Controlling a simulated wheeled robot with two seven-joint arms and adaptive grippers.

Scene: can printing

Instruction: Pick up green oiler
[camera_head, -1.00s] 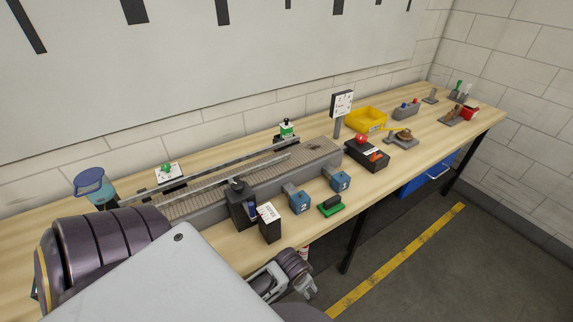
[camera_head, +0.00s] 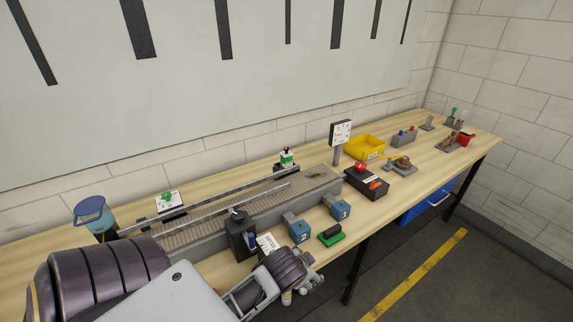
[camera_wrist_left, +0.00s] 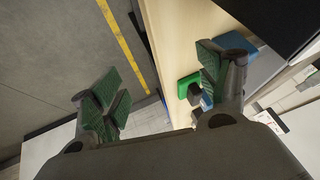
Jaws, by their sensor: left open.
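I cannot tell for certain which green thing is the oiler. A small upright green item (camera_head: 453,112) stands at the far right end of the table. A green-and-white bottle or can (camera_head: 287,159) stands behind the conveyor. A low green block with a black top (camera_head: 331,235) lies near the front edge; a green block also shows in the left wrist view (camera_wrist_left: 188,84), by the right-hand finger. My left gripper (camera_head: 309,283) is in front of the table's front edge. In the wrist view it is open (camera_wrist_left: 158,82), with nothing between its fingers. My right gripper is not in view.
Two blue numbered blocks (camera_head: 341,208) and a black dispenser (camera_head: 240,238) stand along the conveyor (camera_head: 315,180). Further right are a black box with a red button (camera_head: 366,183), a yellow bin (camera_head: 364,147) and a sign on a post (camera_head: 340,133).

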